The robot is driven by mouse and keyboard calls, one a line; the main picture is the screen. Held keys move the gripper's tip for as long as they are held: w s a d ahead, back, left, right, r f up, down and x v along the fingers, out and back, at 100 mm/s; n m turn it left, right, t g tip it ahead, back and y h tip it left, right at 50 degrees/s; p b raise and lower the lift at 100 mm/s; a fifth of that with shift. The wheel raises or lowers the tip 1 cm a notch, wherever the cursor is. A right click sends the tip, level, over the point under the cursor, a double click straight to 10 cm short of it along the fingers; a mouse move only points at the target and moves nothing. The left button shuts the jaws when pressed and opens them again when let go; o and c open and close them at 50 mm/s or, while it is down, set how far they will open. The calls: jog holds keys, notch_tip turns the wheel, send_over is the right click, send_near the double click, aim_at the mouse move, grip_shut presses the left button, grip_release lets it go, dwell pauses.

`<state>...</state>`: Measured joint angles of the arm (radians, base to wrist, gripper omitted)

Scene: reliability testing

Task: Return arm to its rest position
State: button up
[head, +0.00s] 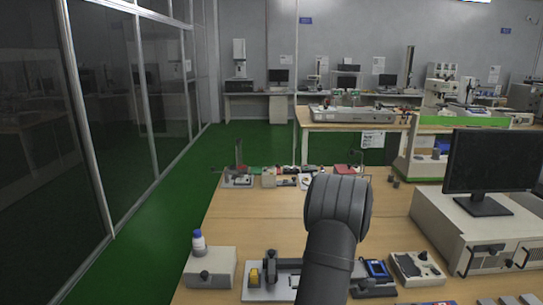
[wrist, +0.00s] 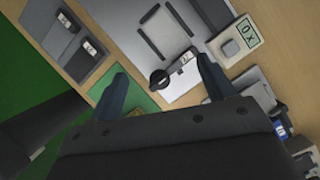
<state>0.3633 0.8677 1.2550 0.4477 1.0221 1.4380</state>
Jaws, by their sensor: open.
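In the wrist view my gripper (wrist: 162,84) is open, its two dark fingers spread apart with nothing held between them. Below the fingers is a grey device (wrist: 150,45) with a black round knob (wrist: 159,79) on it. I cannot tell the height of the fingers above it. In the head view my dark arm rises from the bottom edge over the table, and my gripper does not show there, hidden behind or beyond the arm.
The table middle is largely bare. Glass panels stand left.

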jog(key=w+a, duration=0.4)
jog(key=a, duration=0.3)
jog(key=shift+a+f, duration=0.15)
jog(key=shift+f, duration=0.15)
jog(key=o, duration=0.6)
jog(key=shift+c, duration=0.2)
jog(key=s+d+r+n+g+h, duration=0.1)
jog(key=s+d+r+n, duration=0.15)
jog(key=s+d, duration=0.65)
jog(key=s+d+r+n+h, duration=0.1)
jog(key=s+d+r+h, duration=0.2)
jog(key=d, duration=1.3)
jog(key=s+d+r+n+g, duration=0.15)
jog(key=s+d+r, duration=0.35)
jog(key=d, duration=0.7)
jog(key=shift+t, duration=0.25)
jog(key=f, duration=0.6)
jog(key=s+f, duration=0.1)
jog(key=f, duration=0.2)
jog(key=shift+f, duration=0.4)
